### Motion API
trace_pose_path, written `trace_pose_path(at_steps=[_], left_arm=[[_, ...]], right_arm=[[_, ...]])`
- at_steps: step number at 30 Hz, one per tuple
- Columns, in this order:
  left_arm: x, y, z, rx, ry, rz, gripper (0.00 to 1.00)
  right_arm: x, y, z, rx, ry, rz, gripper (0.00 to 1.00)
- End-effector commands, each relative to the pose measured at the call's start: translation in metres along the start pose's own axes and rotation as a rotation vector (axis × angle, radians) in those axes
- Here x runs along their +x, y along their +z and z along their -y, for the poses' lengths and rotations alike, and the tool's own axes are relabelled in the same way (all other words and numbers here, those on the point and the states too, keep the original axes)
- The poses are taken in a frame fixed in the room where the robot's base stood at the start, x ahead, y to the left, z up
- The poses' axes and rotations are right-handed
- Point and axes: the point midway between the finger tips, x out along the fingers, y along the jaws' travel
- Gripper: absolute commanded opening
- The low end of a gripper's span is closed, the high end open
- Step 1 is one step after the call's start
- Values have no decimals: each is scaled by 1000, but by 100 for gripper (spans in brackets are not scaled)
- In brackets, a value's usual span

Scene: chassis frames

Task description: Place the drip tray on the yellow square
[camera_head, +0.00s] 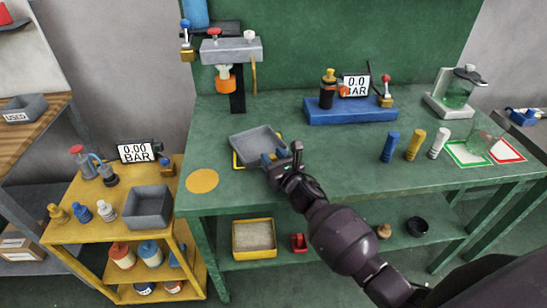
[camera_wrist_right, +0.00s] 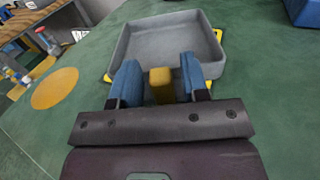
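The drip tray is a shallow grey square tray (camera_head: 258,143) on the green bench; it also shows in the wrist view (camera_wrist_right: 165,42). Parts of a yellow square outline (camera_head: 235,157) show around its edges, and the tray covers most of the outline. I cannot tell if the tray is exactly centred. My right gripper (camera_head: 276,157) is at the tray's front right side. In the wrist view its blue fingers (camera_wrist_right: 161,82) stand on both sides of a yellow tab (camera_wrist_right: 161,86) at the tray's near wall, with gaps visible. My left gripper is not in view.
A yellow disc (camera_head: 202,181) marks the bench left of the tray. A press-like stand (camera_head: 232,50) rises behind it. A blue base (camera_head: 350,110) with a gauge is at the back right. Several coloured cylinders (camera_head: 414,144) stand to the right. A yellow cart (camera_head: 75,232) adjoins at left.

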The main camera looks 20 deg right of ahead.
Motion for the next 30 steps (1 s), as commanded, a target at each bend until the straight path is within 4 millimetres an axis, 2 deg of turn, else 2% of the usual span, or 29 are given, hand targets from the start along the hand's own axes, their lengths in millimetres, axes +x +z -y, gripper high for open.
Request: trace_pose_path(at_steps=[13,17,30], left_arm=[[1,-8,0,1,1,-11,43],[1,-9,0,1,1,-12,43],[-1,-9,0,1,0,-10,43]], right_arm=[[-2,4,0,-1,0,0,49],[-19,2,1,-1,-1,-2,49],[-94,2,0,-1,-1,-2,49]])
